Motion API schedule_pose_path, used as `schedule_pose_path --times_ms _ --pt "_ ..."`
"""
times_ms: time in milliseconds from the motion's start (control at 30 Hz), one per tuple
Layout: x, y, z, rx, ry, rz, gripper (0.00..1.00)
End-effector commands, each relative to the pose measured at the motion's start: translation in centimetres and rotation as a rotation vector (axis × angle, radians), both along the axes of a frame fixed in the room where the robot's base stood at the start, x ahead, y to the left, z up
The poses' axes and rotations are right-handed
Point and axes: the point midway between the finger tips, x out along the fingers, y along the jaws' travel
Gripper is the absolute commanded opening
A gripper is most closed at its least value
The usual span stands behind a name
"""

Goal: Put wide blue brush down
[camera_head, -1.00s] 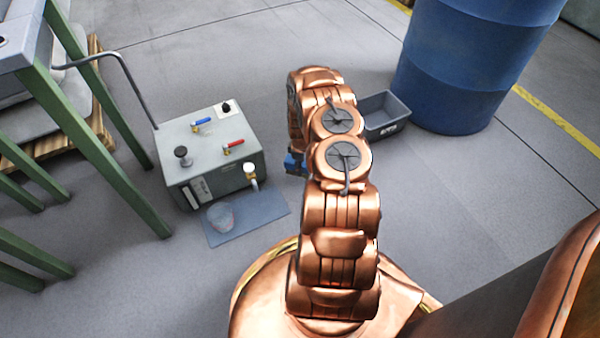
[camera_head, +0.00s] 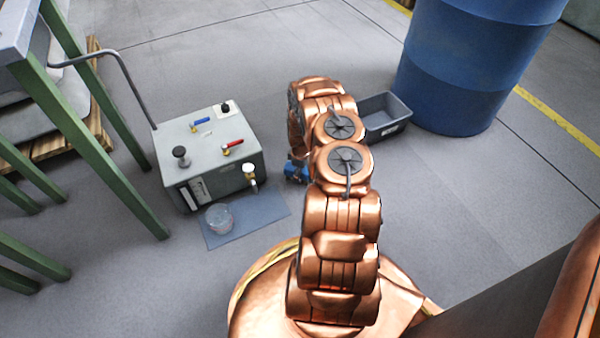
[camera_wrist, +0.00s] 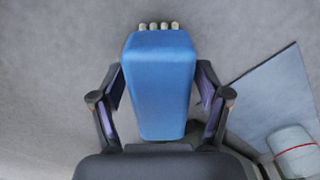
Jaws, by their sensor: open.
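The wide blue brush (camera_wrist: 160,88) fills the middle of the wrist view, with a row of pale bristle tufts or pegs at its far end. My gripper (camera_wrist: 161,78) has one finger on each side of it. The fingers are open, with narrow gaps at most beside the brush. Whether the brush rests on the grey floor cannot be told. In the head view a small part of the blue brush (camera_head: 297,170) shows left of my arm. My gripper is mostly hidden there behind the arm.
A grey pump box (camera_head: 208,158) with valves stands left of my arm. A clear container (camera_head: 219,217) sits on a blue-grey mat (camera_head: 249,223) in front of it. A grey bin (camera_head: 389,117) and a blue drum (camera_head: 463,75) stand behind right. Green table legs (camera_head: 95,150) are at left.

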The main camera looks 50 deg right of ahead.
Motion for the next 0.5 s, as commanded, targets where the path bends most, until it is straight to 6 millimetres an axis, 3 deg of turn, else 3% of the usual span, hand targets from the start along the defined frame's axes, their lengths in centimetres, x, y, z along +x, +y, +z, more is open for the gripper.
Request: schedule_pose_path --times_ms 367,500 --pt "0.0 0.0 0.2 -0.001 0.0 -0.001 0.76" --pt "0.1 -0.1 1.8 -0.001 -0.002 -0.001 0.76"
